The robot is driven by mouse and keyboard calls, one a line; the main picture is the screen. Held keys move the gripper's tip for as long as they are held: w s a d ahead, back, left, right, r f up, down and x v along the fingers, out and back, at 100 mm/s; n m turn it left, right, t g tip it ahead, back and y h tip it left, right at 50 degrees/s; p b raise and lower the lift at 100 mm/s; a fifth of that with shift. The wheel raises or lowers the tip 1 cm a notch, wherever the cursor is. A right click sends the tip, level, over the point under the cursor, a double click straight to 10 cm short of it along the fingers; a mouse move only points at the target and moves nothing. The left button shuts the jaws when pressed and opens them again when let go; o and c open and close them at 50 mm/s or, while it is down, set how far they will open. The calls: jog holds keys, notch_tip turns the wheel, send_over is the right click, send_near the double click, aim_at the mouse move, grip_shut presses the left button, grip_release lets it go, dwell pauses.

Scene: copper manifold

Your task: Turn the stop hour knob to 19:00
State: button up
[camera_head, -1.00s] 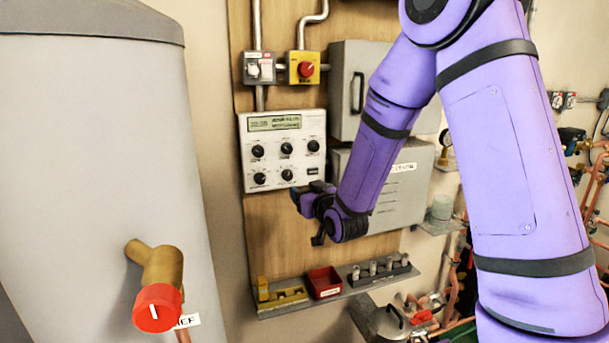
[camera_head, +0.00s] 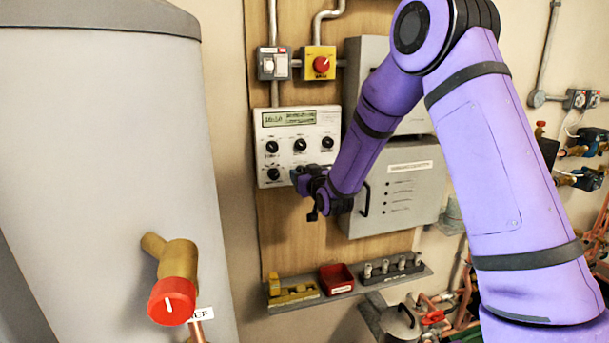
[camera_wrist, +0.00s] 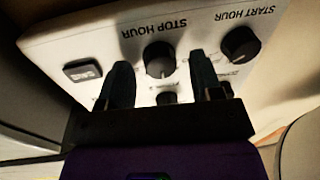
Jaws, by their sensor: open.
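The white control panel (camera_head: 268,150) is on the wooden board in the head view, with a display and several black knobs. In the wrist view the panel appears upside down. The black stop hour knob (camera_wrist: 160,60) is there under its "STOP HOUR" label, between my two fingers. My gripper (camera_wrist: 160,70) is open, one finger on each side of the knob; I cannot tell whether they touch it. The knob's pointer setting is not readable.
The start hour knob (camera_wrist: 241,44) is close beside one finger. A dark rectangular button (camera_wrist: 82,72) lies on the other side. A red emergency knob (camera_head: 321,64) is above the panel. A shelf (camera_head: 350,293) with a red bin (camera_head: 337,279) is below. A grey cabinet (camera_head: 425,200) stands right.

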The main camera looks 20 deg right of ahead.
jog(key=c, duration=0.9)
jog(key=shift+a+n, duration=0.1)
jog(key=shift+n, duration=0.2)
jog(key=n, duration=0.5)
jog(key=n+g+h, duration=0.1)
jog(key=n, duration=0.4)
jog(key=shift+a+n, duration=0.15)
jog(key=shift+n, duration=0.15)
jog(key=o, duration=0.9)
jog(key=shift+r, duration=0.1)
